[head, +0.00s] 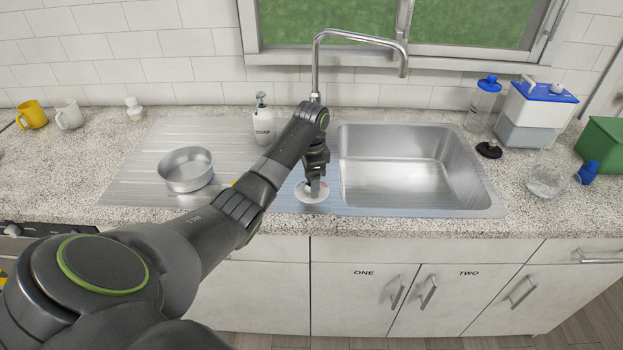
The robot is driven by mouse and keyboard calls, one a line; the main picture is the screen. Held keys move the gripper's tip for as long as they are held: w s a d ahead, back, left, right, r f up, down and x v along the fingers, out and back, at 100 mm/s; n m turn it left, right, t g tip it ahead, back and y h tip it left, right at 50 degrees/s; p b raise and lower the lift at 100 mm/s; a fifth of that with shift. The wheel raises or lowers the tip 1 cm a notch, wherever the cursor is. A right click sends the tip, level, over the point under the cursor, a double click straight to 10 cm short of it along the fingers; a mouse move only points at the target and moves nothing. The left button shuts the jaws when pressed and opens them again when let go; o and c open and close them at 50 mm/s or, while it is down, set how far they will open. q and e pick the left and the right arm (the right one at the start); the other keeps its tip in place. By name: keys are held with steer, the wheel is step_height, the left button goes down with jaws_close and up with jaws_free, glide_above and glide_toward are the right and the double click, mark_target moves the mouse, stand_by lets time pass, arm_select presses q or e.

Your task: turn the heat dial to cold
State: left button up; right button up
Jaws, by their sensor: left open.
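A small round white disc (308,198), which looks like the heat dial, lies on the steel strip at the sink's left front corner. My left gripper (316,188) points down right over it with its jaws open, and hides its middle. I cannot tell whether the fingers touch the dial. No dial marking or setting can be read. My right gripper is not in view.
The sink basin (398,175) is empty, with the tap (316,70) behind it. A steel pan (186,169) and a soap bottle (263,122) stand on the drainboard. A clear glass bowl (545,180) and a white-and-blue container (535,112) are at the right.

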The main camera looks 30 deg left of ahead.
arm_select(q)
steer(key=c, duration=1)
steer(key=shift+o, duration=0.2)
steer(key=shift+r+n+p, duration=0.2)
steer(key=shift+n+p, duration=0.3)
steer(key=shift+p, duration=0.35)
steer(key=n+p, duration=0.5)
steer(key=p, duration=0.2)
steer(key=shift+r+n, duration=0.1)
steer(key=shift+n, duration=0.3)
steer(key=shift+n+p, duration=0.9)
steer(key=shift+n, duration=0.3)
steer(key=shift+f+n+p, duration=0.2)
steer(key=shift+n+p, duration=0.5)
steer(key=shift+n, duration=0.6)
steer(key=shift+w, duration=0.1)
steer(key=o, duration=1)
steer(key=shift+f, duration=0.1)
steer(key=shift+c, duration=0.2)
